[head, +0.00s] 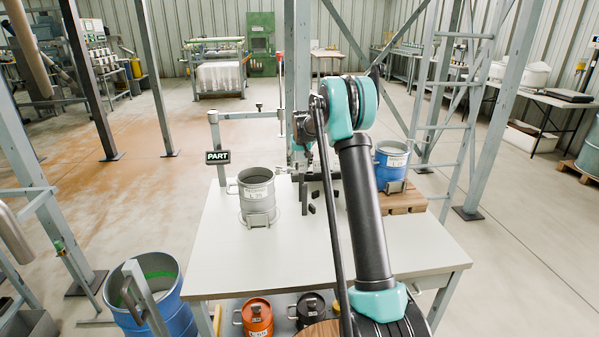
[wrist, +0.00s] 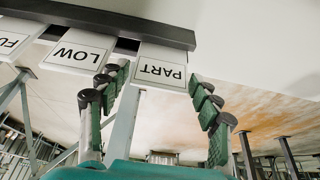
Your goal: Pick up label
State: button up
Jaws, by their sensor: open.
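The words appear upside down. My gripper (wrist: 159,76) is open, with its jointed fingers to the left and right of the PART label in the picture. I cannot tell whether they touch it. In the head view, a black PART sign (head: 217,157) is on a grey stand. My arm and a post hide most of my gripper there.
A grey can (head: 258,192) stands on the white table (head: 225,265). A blue can (head: 392,168) is on a wooden block (head: 405,203) at right. Orange (head: 257,318) and black (head: 310,308) canisters are below. A blue drum (head: 170,310) stands front left. The table's front left is clear.

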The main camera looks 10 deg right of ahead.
jog(key=c, duration=0.7)
jog(key=shift+r, duration=0.15)
notch_tip(320, 180, up, 20)
jog(key=shift+f, duration=0.1)
dwell(0.4)
